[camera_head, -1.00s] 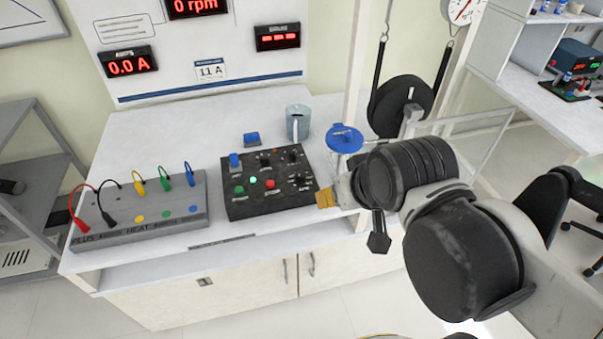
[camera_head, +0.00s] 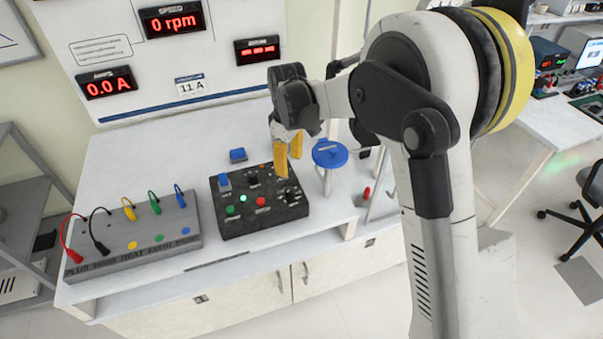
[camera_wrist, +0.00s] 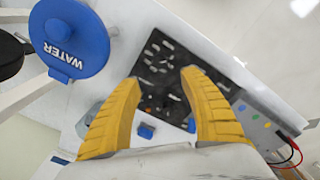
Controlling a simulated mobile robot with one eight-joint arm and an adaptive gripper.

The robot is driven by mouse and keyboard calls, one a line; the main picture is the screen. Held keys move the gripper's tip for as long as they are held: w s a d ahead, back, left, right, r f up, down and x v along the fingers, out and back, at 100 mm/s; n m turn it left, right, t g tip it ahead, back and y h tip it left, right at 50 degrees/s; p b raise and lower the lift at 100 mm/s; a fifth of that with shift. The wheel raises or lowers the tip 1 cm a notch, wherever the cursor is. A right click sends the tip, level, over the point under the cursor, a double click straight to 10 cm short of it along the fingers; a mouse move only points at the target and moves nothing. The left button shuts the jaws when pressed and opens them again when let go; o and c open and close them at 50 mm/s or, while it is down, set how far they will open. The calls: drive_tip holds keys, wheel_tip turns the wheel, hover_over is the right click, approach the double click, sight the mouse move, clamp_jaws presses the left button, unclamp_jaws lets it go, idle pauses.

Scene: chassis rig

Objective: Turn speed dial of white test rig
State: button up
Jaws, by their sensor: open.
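The black control panel (camera_head: 240,218) lies on the white rig's bench top (camera_head: 130,160). It carries a blue switch, a lit green lamp, green and red buttons and small black knobs (camera_head: 289,197). I cannot read which knob is the speed dial. The speed display (camera_head: 174,19) on the white backboard reads 0 rpm. My gripper (camera_head: 289,168) is open and empty, its yellow fingers pointing down at the panel's back right part and hiding some of it. In the wrist view the panel (camera_wrist: 160,65) shows between and beyond the fingertips of my gripper (camera_wrist: 161,77).
A blue lid marked WATER (camera_wrist: 70,40) is close beside my gripper; it also shows in the head view (camera_head: 330,153). A grey terminal box (camera_head: 150,245) with coloured leads stands left of the panel. A small blue block (camera_head: 238,155) lies behind the panel.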

sight(289, 190)
drive_tip(key=f+b, duration=0.1)
drive_tip(key=f, duration=0.3)
drive_tip(key=f+b, duration=0.1)
drive_tip(key=f, duration=0.3)
drive_tip(key=f+b, duration=0.1)
drive_tip(key=f, duration=0.4)
drive_tip(key=shift+w+a, duration=0.15)
drive_tip(key=shift+w, duration=0.25)
clamp_jaws()
